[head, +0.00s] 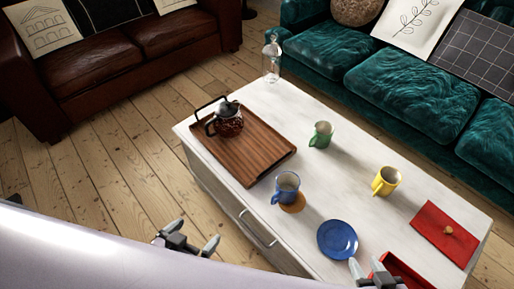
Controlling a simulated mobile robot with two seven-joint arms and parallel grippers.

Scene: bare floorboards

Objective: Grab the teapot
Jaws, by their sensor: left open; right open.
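The teapot (228,125) is dark glass with a metal lid and a dark handle on its left. It stands upright near the far left end of a brown wooden tray (262,150) on the white table. My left gripper (191,244) is open and empty, at the lower middle of the head view, in front of the table's drawer side and well short of the teapot. My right gripper (372,270) is open at the bottom edge, by the blue plate and a red tray, and its lower part is cut off.
Floorboards (120,180) at left are clear.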

